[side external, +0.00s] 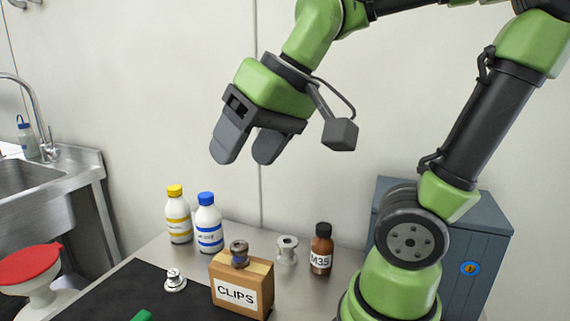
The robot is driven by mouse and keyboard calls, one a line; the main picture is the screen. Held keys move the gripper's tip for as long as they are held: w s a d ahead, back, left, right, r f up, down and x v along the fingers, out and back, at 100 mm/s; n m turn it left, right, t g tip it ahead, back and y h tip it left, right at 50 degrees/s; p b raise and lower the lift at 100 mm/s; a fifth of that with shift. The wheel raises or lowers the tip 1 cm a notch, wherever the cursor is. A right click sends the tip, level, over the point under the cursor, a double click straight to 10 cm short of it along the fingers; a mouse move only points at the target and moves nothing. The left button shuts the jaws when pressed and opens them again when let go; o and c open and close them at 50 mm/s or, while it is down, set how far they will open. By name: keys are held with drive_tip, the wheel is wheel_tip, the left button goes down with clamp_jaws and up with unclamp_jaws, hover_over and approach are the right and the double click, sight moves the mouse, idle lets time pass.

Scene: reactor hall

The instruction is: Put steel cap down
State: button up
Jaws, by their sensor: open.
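A shiny silver piece with a round base and a small knob on top, which looks like the steel cap (174,281), stands on the bench beside the left of the box, at the edge of the dark mat. My gripper (242,160) is open and empty, high above the bench and well clear of everything. Its two dark grey fingers point down and slightly left, with a gap between them.
A cardboard box labelled CLIPS (239,292) has a small brown-and-blue spool-like piece (239,254) on top. Behind stand a yellow-capped bottle (178,214), blue-capped bottle (208,224), pale spool (287,250) and brown M35 bottle (321,249). The black mat (115,288) is mostly bare.

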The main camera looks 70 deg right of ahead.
drive_tip(key=shift+t, duration=0.6)
drive_tip(key=s, duration=0.1)
drive_tip(key=s+f, duration=0.1)
drive_tip(key=s, duration=0.3)
drive_tip(key=shift+a+f, duration=0.25)
drive_tip(key=shift+f, duration=0.1)
